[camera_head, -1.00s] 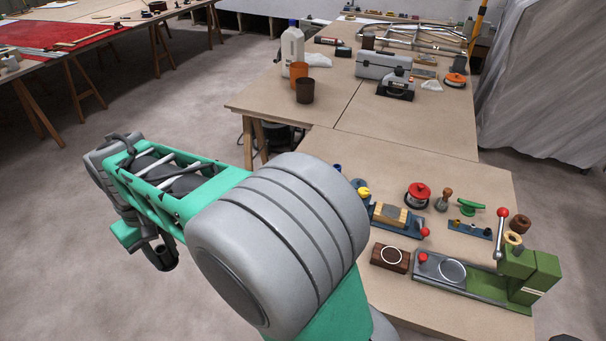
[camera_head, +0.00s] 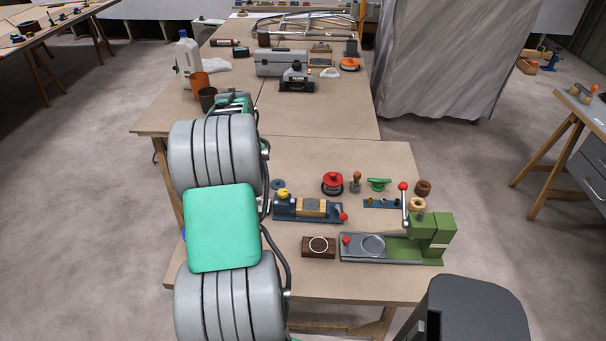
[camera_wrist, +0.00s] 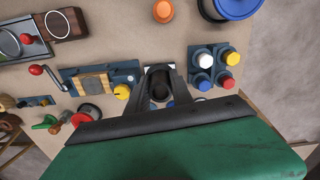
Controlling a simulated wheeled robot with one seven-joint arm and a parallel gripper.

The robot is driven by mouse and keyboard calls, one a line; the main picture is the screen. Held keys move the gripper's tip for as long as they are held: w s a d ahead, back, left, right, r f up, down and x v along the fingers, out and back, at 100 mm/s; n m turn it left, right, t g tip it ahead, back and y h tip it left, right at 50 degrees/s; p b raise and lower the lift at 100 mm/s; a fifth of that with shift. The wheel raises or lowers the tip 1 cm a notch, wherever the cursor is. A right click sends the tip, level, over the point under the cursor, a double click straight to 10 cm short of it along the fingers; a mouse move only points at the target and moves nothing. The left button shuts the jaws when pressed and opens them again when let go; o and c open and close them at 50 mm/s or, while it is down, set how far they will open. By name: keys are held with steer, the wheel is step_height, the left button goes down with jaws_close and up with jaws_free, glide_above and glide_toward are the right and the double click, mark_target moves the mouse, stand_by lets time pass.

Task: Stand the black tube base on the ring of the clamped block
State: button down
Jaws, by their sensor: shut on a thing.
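My gripper (camera_wrist: 161,88) is shut on the black tube base (camera_wrist: 160,92), a dark hollow tube seen nearly end-on between the two fingers. It hangs over the table, beside the yellow-knobbed end of the blue vise (camera_wrist: 70,80). In the head view my arm hides the gripper and the tube. A light wooden block (camera_head: 311,207) is clamped in the vise; it also shows in the wrist view (camera_wrist: 92,84). I cannot make out a ring on it. A dark brown block (camera_head: 308,253) with a pale ring on top lies loose in front of the vise.
A green press (camera_head: 431,235) with a grey bed stands right of the brown block. Behind are a red-topped reel (camera_head: 332,183) and a green-handled tool (camera_head: 379,184). Button boxes (camera_wrist: 212,65) and an orange object (camera_wrist: 163,11) lie near my gripper. The front table strip is clear.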

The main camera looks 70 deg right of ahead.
mark_target(311, 205)
steer(key=s+d+f+m+p, duration=0.15)
steer(key=s+d, duration=0.25)
steer(key=s, duration=0.4)
steer(key=s+d+m, duration=0.3)
steer(key=s+d, duration=0.1)
steer(key=s, duration=0.4)
steer(key=shift+s+f+b, duration=0.15)
steer(key=shift+f+b, duration=0.65)
steer(key=shift+f, duration=0.7)
steer(key=shift+s+f+b, duration=0.1)
steer(key=shift+f+b, duration=0.7)
steer(key=shift+f, duration=0.65)
steer(key=shift+a, duration=0.2)
steer(key=shift+f+b, duration=0.45)
steer(key=shift+f, duration=0.25)
steer(key=c, duration=1.4)
jaws_free()
